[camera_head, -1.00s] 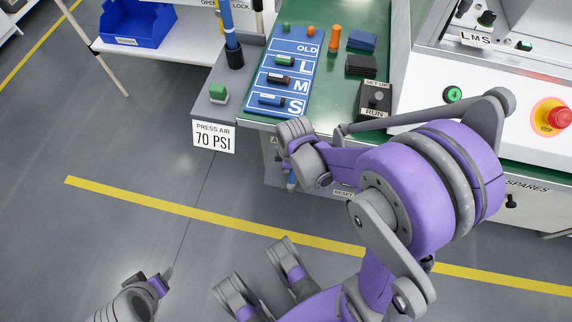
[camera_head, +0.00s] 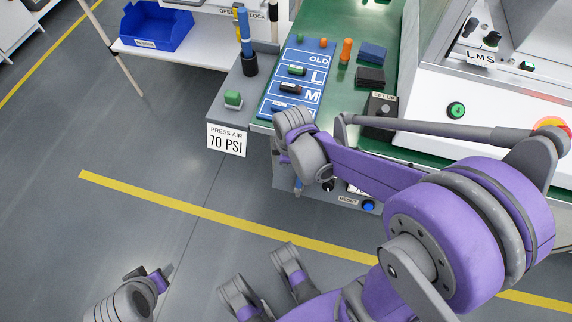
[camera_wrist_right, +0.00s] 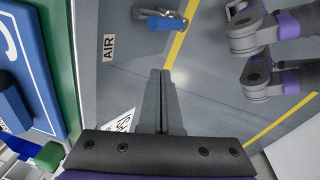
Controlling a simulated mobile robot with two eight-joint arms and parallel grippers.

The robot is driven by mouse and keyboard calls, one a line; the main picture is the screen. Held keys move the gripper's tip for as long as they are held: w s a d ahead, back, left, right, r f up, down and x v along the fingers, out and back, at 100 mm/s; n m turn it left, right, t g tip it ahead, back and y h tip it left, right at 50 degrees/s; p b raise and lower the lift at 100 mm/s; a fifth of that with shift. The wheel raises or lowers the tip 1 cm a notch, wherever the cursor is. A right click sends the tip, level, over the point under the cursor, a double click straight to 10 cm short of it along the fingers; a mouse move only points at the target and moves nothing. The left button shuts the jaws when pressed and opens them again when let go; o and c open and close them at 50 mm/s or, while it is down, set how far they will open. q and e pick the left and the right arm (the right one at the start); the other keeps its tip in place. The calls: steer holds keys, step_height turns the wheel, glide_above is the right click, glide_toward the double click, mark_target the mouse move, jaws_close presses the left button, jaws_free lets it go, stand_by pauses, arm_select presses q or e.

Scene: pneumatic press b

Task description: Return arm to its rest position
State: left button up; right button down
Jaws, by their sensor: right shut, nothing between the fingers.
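My right arm, purple and grey, reaches in from the right in the head view. Its wrist (camera_head: 302,145) is over the front edge of the green-topped bench (camera_head: 398,40), covering part of the lowest row of the blue L/M/S board (camera_head: 285,75). In the right wrist view my right gripper (camera_wrist_right: 161,78) is shut and empty, its fingers together above the grey floor. Its fingertips are not clear in the head view. My left gripper (camera_head: 165,273) is at the lower left over the floor, seen edge-on, so its opening cannot be told.
The 70 PSI sign (camera_head: 227,140) hangs below a grey shelf with a green button (camera_head: 233,100). A reset button (camera_head: 368,206) is on the bench front. A white press panel (camera_head: 475,105) stands right. Open floor with a yellow line (camera_head: 200,210) lies in front.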

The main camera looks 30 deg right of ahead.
arm_select(q)
steer(key=shift+r, duration=0.45)
arm_select(e)
steer(key=shift+s+r, duration=0.2)
steer(key=shift+r, duration=0.85)
steer(key=s+a+r+m+t, duration=0.3)
steer(key=s+a+r+m, duration=0.25)
steer(key=s+m, duration=0.5)
arm_select(q)
step_height(320, 180, up, 18)
steer(key=w+p, duration=0.2)
steer(key=p, duration=1.4)
steer(key=shift+t+p, duration=0.4)
arm_select(e)
step_height(320, 180, up, 18)
steer(key=w, duration=0.2)
steer(key=shift+w+a+t, duration=0.15)
steer(key=shift+w+t, duration=0.1)
steer(key=shift+t, duration=0.15)
arm_select(q)
steer(key=shift+r, duration=0.1)
steer(key=shift+c, duration=0.2)
steer(key=shift+s, duration=0.1)
steer(key=shift+c, duration=0.3)
arm_select(e)
steer(key=shift+s, duration=0.15)
